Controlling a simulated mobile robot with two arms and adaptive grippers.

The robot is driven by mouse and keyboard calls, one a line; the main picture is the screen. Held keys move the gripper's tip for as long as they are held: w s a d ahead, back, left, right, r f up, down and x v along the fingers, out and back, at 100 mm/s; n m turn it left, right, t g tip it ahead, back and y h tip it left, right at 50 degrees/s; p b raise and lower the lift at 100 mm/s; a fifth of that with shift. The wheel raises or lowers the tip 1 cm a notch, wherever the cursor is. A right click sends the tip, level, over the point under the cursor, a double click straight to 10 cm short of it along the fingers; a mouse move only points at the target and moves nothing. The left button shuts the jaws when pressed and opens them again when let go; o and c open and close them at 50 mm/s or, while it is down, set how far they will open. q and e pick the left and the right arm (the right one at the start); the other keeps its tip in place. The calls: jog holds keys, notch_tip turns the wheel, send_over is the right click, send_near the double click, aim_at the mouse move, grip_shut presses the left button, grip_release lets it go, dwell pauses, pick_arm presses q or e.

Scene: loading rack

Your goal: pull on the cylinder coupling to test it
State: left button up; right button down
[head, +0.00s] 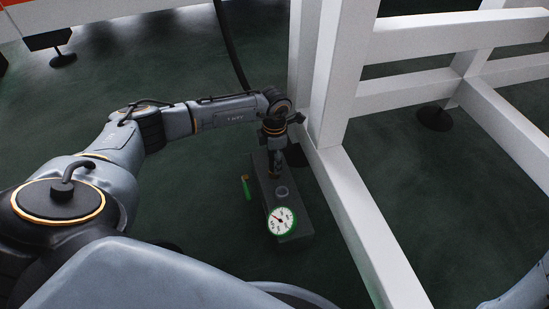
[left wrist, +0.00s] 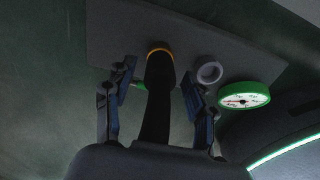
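The cylinder coupling (left wrist: 159,85) is a dark upright piece with an orange ring at its far end, where it meets the dark grey box (head: 302,217). It stands between the two fingers of my left gripper (head: 276,160) in the left wrist view. The fingers are spread on either side of it, with a visible gap on the left; the right finger is closer, and I cannot tell if it touches. In the head view, my gripper and wrist mostly hide the coupling. My right gripper is out of view.
A round white gauge with a green rim (head: 281,221) and a grey ring-shaped port (left wrist: 209,72) are on the box. A green handle (head: 246,187) is at its left side. White rack beams (head: 372,235) stand close on the right. A black hose (head: 231,45) hangs behind.

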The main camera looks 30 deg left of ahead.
pick_arm(q)
notch_tip(320, 180, up, 12)
dwell(0.7)
